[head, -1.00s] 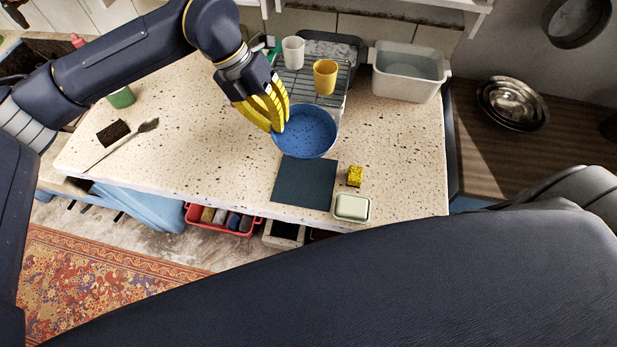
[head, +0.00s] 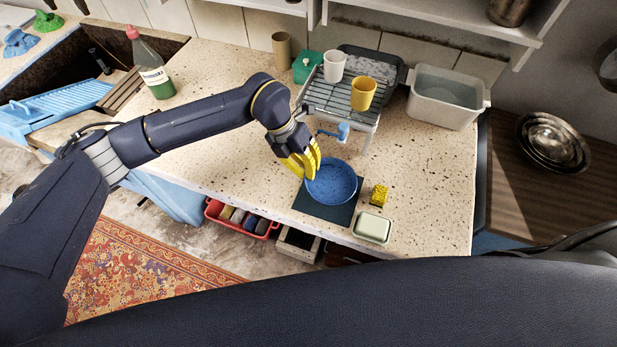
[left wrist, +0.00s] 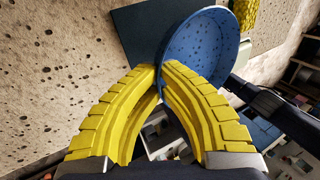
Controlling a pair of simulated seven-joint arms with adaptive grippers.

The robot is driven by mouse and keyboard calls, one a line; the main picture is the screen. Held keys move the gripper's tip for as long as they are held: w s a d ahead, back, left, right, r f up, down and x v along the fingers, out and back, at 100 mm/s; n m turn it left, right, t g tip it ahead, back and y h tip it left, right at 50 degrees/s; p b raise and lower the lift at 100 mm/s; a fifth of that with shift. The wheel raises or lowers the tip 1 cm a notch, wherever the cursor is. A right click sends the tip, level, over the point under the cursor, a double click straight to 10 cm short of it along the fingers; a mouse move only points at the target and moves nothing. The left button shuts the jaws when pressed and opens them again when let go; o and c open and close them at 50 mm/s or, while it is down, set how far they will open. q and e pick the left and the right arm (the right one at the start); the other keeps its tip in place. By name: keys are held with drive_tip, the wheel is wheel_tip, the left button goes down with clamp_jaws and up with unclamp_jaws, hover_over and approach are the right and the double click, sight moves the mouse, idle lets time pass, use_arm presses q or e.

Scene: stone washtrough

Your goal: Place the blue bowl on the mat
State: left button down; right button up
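The blue speckled bowl (head: 332,183) is over the dark teal mat (head: 322,211) near the counter's front edge. It hides much of the mat, and I cannot tell whether it touches it. My left gripper (head: 309,170) is at the bowl's left side with its yellow fingers closed on the rim. In the left wrist view the fingertips (left wrist: 158,72) meet at the rim of the bowl (left wrist: 205,45), with part of the mat (left wrist: 150,28) behind. My right gripper is not in view.
A yellow sponge (head: 379,195) and a pale soap dish (head: 373,228) sit just right of the mat. A wire rack (head: 340,98) with a white cup (head: 334,66) and a yellow cup (head: 363,93) stands behind. A white basin (head: 447,97) is at back right. Counter left of the mat is clear.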

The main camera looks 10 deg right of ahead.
use_arm(q)
drive_tip(key=shift+f, duration=2.25)
drive_tip(key=c, duration=1.6)
unclamp_jaws()
drive_tip(key=v, duration=1.2)
